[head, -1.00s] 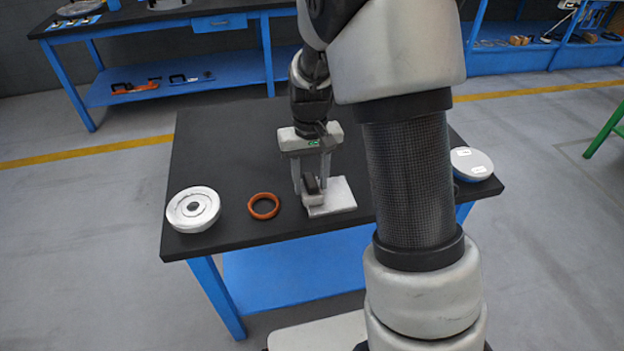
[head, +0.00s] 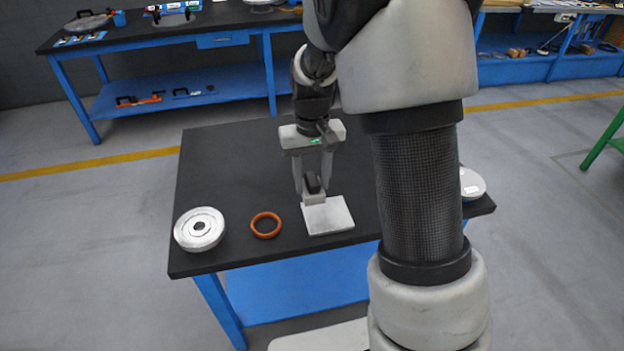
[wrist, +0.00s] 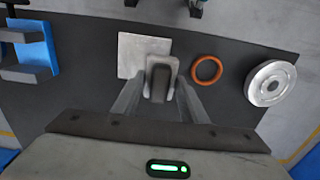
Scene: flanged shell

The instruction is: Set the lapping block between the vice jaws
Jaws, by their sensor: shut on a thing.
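My gripper (head: 313,188) is shut on the lapping block (head: 314,196), a small pale grey piece with a dark upper part. The block appears above the rear edge of a pale square plate (head: 329,216) in the head view. In the wrist view the block (wrist: 160,82) sits between the fingers and overlaps the plate (wrist: 132,50); the gap below it is hard to judge. The vice (wrist: 36,50), blue with grey jaws, is at the left edge of the wrist view, apart from the block. I cannot make it out in the head view, where my arm hides part of the table.
An orange ring (head: 266,225) and a silver flanged disc (head: 200,229) lie left of the plate on the black table (head: 230,165). A pale round piece (head: 472,184) is at the right edge. The table's back left is clear.

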